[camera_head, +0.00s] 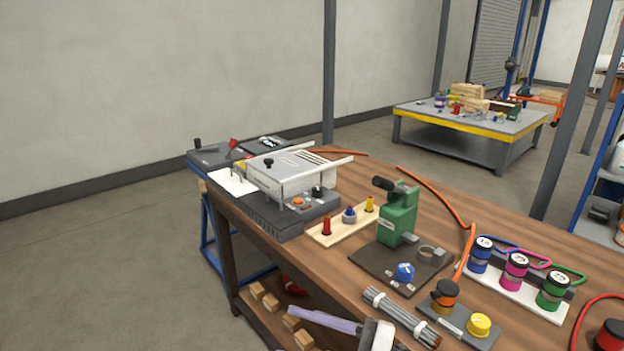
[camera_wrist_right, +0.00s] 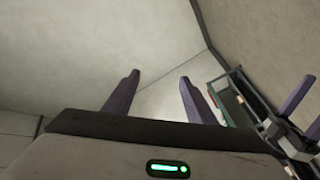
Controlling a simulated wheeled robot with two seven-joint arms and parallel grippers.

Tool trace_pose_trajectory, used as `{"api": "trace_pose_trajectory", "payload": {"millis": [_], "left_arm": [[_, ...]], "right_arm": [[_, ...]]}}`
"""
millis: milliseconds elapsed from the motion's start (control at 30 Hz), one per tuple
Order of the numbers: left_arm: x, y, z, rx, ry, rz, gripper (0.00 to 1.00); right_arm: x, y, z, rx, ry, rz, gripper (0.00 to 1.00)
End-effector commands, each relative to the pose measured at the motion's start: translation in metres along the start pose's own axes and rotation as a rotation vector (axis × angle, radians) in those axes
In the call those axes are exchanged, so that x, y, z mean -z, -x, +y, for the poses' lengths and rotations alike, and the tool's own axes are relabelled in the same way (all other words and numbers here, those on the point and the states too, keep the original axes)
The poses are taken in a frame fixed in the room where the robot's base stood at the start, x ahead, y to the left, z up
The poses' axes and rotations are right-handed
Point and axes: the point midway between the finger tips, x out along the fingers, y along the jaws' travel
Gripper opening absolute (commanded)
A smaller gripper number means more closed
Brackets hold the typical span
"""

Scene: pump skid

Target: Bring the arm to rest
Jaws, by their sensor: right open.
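In the right wrist view my right gripper (camera_wrist_right: 159,85) is open and empty, its two purple fingers well apart. Pale wall and floor lie beyond its fingertips, with nothing between them. At the right edge of that view is another purple finger (camera_wrist_right: 297,95) on a dark body, which seems to be my left gripper. In the head view a purple finger (camera_head: 325,320) on a white and dark wrist of mine shows at the bottom edge. I cannot tell which arm it belongs to.
The wooden bench (camera_head: 340,265) carries a grey-white device (camera_head: 295,180), a green press (camera_head: 397,215), a bundle of grey rods (camera_head: 400,315) and colored knobs. Wooden blocks (camera_head: 265,297) lie on its lower shelf. Floor left of the bench is clear. A yellow-edged table (camera_head: 465,145) stands farther back.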

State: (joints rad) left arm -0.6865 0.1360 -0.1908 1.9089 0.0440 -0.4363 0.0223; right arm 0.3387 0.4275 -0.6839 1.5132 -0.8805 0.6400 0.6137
Motion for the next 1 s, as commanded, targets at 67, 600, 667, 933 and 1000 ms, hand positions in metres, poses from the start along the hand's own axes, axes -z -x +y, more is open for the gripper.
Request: {"api": "trace_pose_trajectory", "payload": {"millis": [67,600,667,933,1000], "left_arm": [[0.000,0.000,0.000,0.000,0.000,0.000,0.58],[0.000,0.000,0.000,0.000,0.000,0.001,0.58],[0.001,0.000,0.000,0.000,0.000,0.001,0.58],[0.001,0.000,0.000,0.000,0.000,0.001,0.58],[0.001,0.000,0.000,0.000,0.000,0.001,0.58]], "right_arm": [[-0.010,0.013,-0.003,-0.190,-0.138,-0.078,0.51],[-0.093,0.233,-0.219,-0.638,-1.024,-0.999,0.51],[-0.089,0.245,-0.238,-0.629,-1.075,-1.048,0.51],[-0.080,0.261,-0.263,-0.611,-1.144,-1.112,0.51],[-0.080,0.261,-0.263,-0.611,-1.144,-1.112,0.51]]}}
